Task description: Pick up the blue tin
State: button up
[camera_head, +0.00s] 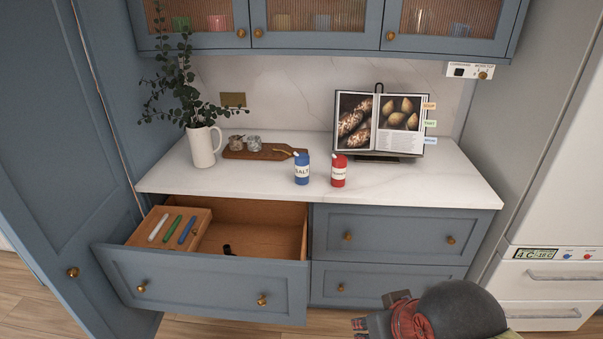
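The blue tin (301,170) stands upright on the white countertop, near its front edge, with a white label reading SALT and a pale top. A red tin (338,172) with a white label stands just to its right, a small gap between them. My gripper (358,327) is at the bottom of the view, low in front of the right-hand drawers, well below and to the right of the blue tin. The end of my arm partly hides it, and its fingers are too small and unclear to tell whether they are open or shut.
An open drawer (205,287) juts out at the left, holding several coloured sticks and a small dark object. Behind the tins are a wooden board (258,152) with jars and a cookbook on a stand (378,125). A white jug (203,148) holds leafy stems. The right countertop is clear.

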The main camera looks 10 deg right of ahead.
aim_at(302, 160)
jog(key=i+j+z, duration=0.9)
jog(key=j+z, duration=0.15)
jog(key=j, duration=0.25)
